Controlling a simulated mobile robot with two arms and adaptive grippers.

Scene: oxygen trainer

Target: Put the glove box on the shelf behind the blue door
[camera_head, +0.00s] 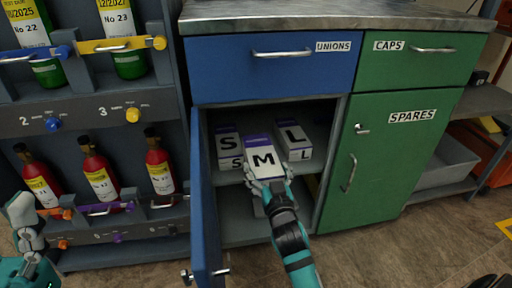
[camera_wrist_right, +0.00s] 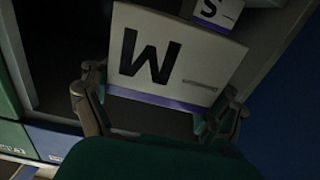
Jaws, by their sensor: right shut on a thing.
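The glove box marked M (camera_head: 262,158) is white with a purple band. It is at the opening of the cabinet behind the open blue door (camera_head: 205,215). My right gripper (camera_head: 268,182) is shut on it from the front; in the right wrist view the box (camera_wrist_right: 165,62) sits between the two fingers (camera_wrist_right: 160,110). A shelf (camera_head: 228,177) runs inside the cabinet. A box marked S (camera_head: 227,143) stands to its left and a box marked L (camera_head: 293,140) to its right. I cannot tell whether the M box touches the shelf. My left gripper (camera_head: 22,212) is at the left edge, its fingers unclear.
The blue UNIONS drawer (camera_head: 275,68) is shut above the opening. The green SPARES door (camera_head: 385,150) is shut on the right. A rack (camera_head: 95,130) with red and green cylinders stands left. The open blue door stands close left of my right arm.

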